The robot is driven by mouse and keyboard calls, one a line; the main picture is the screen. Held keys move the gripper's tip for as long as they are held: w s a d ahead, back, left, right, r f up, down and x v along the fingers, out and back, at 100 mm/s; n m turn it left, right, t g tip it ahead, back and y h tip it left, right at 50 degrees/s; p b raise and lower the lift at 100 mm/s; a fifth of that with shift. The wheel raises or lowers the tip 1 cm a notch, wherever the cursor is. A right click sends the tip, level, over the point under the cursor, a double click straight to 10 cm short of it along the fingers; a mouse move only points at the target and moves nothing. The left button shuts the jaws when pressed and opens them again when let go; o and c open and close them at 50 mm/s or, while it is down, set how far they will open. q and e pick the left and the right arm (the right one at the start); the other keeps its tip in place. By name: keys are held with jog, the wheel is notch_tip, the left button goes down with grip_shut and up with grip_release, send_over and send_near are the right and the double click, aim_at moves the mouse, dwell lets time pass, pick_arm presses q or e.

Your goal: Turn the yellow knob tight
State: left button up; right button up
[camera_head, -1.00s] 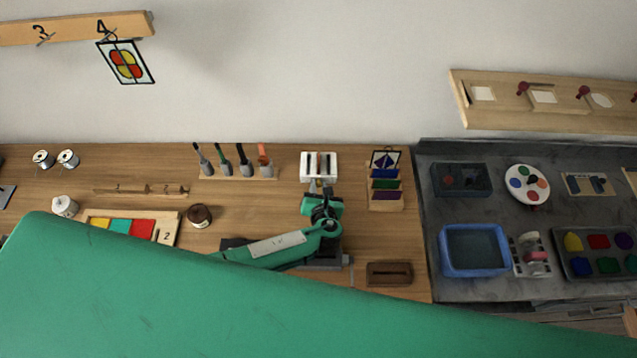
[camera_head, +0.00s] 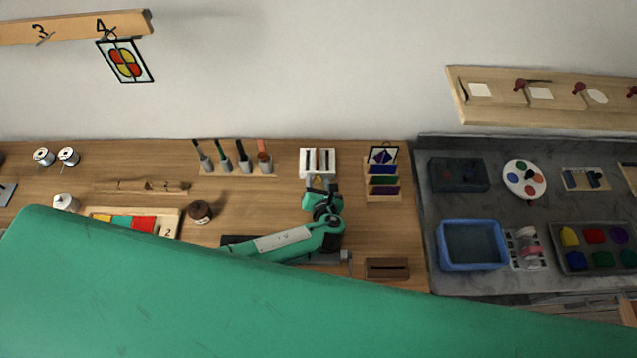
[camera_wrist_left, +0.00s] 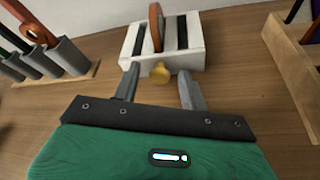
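The yellow knob (camera_wrist_left: 161,73) sticks out from the front of a white slotted block (camera_wrist_left: 193,50) in the left wrist view. The block also shows in the head view (camera_head: 318,152), standing on the wooden bench near the wall. My left gripper (camera_wrist_left: 158,80) is open, with one finger on each side of the knob and a gap to it on both sides. In the head view the left gripper (camera_head: 319,183) is just in front of the block, and the knob is tiny there. My right gripper is not in view.
Tools in grey holders (camera_head: 245,164) stand left of the block. A rack of coloured panes (camera_head: 383,196) stands to the right, and a brown slotted block (camera_head: 387,268) lies nearer. My green arm covers the front of the head view.

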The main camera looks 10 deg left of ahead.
pick_arm(q)
jog(key=shift+s+d+r, duration=0.1)
jog(key=shift+s+d, duration=0.1)
jog(key=shift+s, duration=0.3)
jog(key=b+v, duration=0.3)
jog(key=v, duration=0.8)
jog(key=shift+s+d+r, duration=0.1)
jog(key=shift+s+r, duration=0.1)
jog(key=shift+s, duration=0.15)
jog(key=shift+s+d+r, duration=0.15)
jog(key=shift+s+r, duration=0.1)
jog(key=shift+s, duration=0.15)
